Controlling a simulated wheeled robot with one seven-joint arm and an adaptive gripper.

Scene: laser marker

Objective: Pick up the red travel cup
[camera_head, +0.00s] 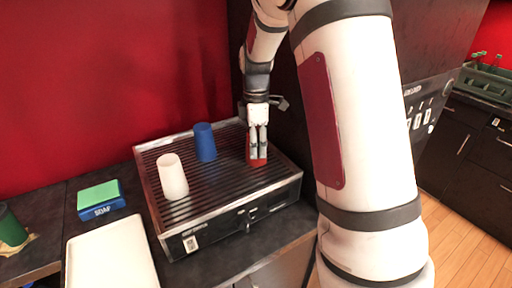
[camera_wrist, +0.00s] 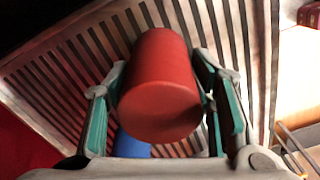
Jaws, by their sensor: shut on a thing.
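The red travel cup (camera_wrist: 160,85) is between the two fingers of my gripper (camera_wrist: 163,105) in the wrist view. In the head view my gripper (camera_head: 258,143) points down over the right part of the slatted top, with the red cup (camera_head: 258,161) partly hidden behind the fingers. The fingers are shut on the cup's sides. I cannot tell whether the cup's base touches the slats.
A white cup (camera_head: 173,177) and a blue cup (camera_head: 205,142) stand on the slatted machine top (camera_head: 225,185), left of my gripper. A soap box with a green sponge (camera_head: 99,198) and a white tray (camera_head: 110,262) lie further left. A red wall rises behind.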

